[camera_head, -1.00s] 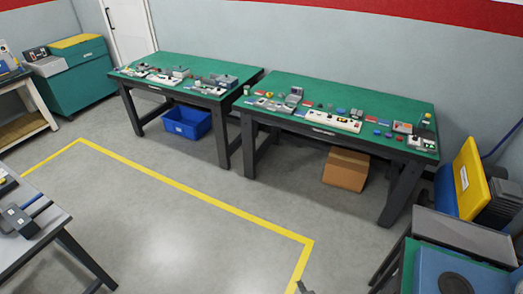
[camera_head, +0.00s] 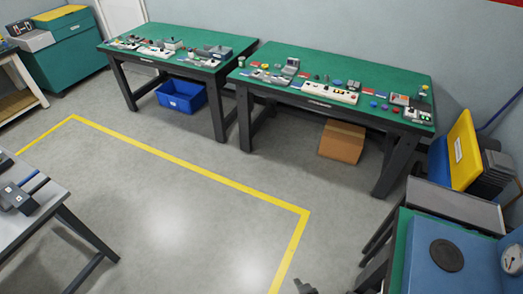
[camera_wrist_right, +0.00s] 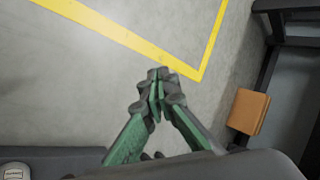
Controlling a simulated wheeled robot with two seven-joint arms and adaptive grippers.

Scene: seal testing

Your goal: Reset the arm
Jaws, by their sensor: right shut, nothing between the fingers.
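My right gripper (camera_wrist_right: 157,88) shows in the right wrist view with its fingertips together, shut and empty, above the bare grey floor. In the head view only a small dark part of the right gripper (camera_head: 305,287) shows at the bottom edge, right of the yellow floor line. My left gripper is not in view.
Two green-topped benches (camera_head: 315,70) with several small parts stand along the back wall. A blue bin (camera_head: 181,96) and a cardboard box (camera_head: 342,141) sit below them. A blue machine (camera_head: 425,265) stands at the lower right, a grey table (camera_head: 50,207) at the left. The floor between is clear.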

